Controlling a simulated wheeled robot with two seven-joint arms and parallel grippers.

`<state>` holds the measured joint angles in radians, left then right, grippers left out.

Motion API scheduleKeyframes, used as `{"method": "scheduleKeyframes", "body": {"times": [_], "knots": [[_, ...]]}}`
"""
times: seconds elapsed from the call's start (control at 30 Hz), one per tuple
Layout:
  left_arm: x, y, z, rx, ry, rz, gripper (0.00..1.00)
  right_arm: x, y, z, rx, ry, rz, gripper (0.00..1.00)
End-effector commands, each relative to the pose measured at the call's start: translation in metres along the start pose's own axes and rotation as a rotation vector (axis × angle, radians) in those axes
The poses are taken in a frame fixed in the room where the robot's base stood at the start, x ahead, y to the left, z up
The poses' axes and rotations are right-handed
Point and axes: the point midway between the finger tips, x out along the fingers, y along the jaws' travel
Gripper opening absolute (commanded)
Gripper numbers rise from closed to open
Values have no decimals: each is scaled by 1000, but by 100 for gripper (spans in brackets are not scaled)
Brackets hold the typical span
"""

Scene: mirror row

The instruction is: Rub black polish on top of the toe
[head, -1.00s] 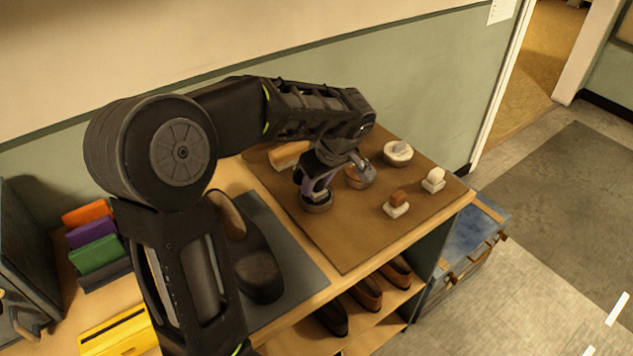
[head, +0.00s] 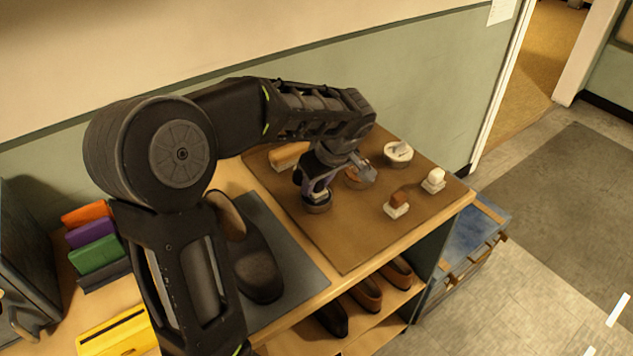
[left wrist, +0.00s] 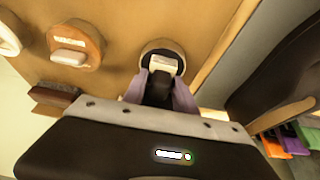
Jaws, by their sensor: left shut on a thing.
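A dark shoe (head: 258,272) lies on a grey mat (head: 305,272), its toe towards the front; my left arm partly covers it. A black polish tin (head: 318,208) stands on the brown board near its left edge. In the left wrist view, the tin (left wrist: 147,50) has a pale applicator block (left wrist: 166,65) at it. My left gripper (head: 317,190) is over the tin, its purple fingers shut on the block; it also shows in the left wrist view (left wrist: 161,84). Whether the block's underside touches the polish is hidden. My right gripper is not in view.
On the brown board (head: 345,240) are a brown tin (head: 357,180), a white tin (head: 398,156), two small brushes (head: 397,208) (head: 433,182) and a wooden-handled brush (head: 288,154). Coloured cloths (head: 97,254) and a yellow box (head: 117,334) lie left. Shoes (head: 366,293) fill the shelf below.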

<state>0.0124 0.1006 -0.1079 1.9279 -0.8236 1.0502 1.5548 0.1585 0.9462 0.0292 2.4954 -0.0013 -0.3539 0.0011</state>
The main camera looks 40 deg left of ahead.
Motion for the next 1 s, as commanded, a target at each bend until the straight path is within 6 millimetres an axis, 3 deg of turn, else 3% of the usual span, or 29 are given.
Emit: {"method": "scheduleKeyframes", "body": {"times": [0.17,1.0], "knots": [[-2,-2,1,1,-5,-6,1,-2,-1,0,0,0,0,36],[-64,0,-26,1,-1,-1,1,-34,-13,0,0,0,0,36]]}}
